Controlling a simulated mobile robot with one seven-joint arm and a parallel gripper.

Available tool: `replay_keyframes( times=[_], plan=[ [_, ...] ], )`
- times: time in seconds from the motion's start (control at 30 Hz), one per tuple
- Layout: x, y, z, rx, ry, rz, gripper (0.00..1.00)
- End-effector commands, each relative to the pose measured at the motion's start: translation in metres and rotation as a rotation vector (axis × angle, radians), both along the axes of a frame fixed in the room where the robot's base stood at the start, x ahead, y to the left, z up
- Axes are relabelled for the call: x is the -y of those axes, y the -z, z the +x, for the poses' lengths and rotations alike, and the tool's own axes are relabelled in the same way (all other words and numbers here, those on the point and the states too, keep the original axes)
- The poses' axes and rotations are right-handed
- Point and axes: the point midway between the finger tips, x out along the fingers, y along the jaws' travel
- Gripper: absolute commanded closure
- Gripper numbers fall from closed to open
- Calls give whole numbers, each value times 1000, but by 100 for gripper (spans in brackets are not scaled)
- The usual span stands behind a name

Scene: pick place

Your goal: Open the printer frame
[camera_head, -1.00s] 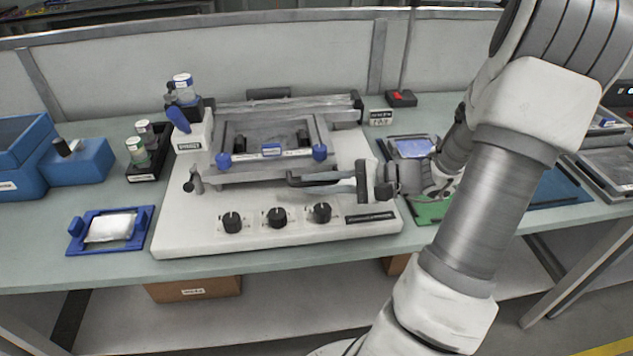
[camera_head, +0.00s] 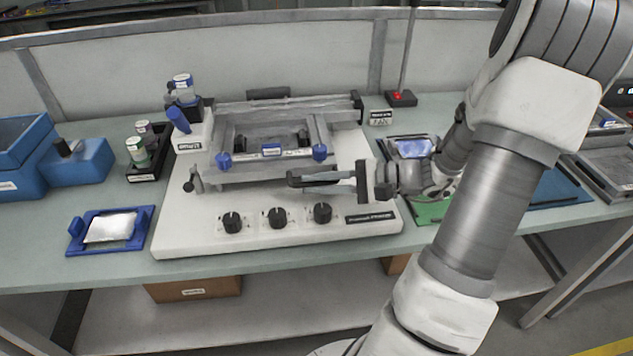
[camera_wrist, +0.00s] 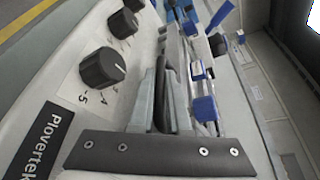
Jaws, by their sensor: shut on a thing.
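The printer (camera_head: 180,225) is a white base with a grey rectangular frame (camera_head: 225,177) on top, which lies low and roughly level. Blue knobs (camera_head: 320,152) sit at the frame's front corners; one also shows in the wrist view (camera_wrist: 205,108). My gripper (camera_head: 298,180) reaches in from the right, with its fingers lying along the front of the frame, above the dials. In the wrist view the fingers (camera_wrist: 164,75) are close together at the frame's near edge. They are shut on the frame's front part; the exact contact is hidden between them.
Black dials (camera_head: 277,217) line the printer's front. Bottles (camera_head: 183,90) stand at its back left corner. A blue tray (camera_head: 75,240) with a white pad lies front left, and blue bins (camera_head: 85,163) stand further left. A red-topped box (camera_head: 401,98) is behind right.

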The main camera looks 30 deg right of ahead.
Motion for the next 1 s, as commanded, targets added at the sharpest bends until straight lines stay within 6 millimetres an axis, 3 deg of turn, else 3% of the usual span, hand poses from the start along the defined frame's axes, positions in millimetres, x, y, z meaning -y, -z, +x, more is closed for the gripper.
replay_keyframes(
  times=[0.57, 1.0],
  plan=[
    [1, -6, 0, -12, 1, 3, 100],
    [2, -56, 4, -150, 0, 59, 100]
  ],
)
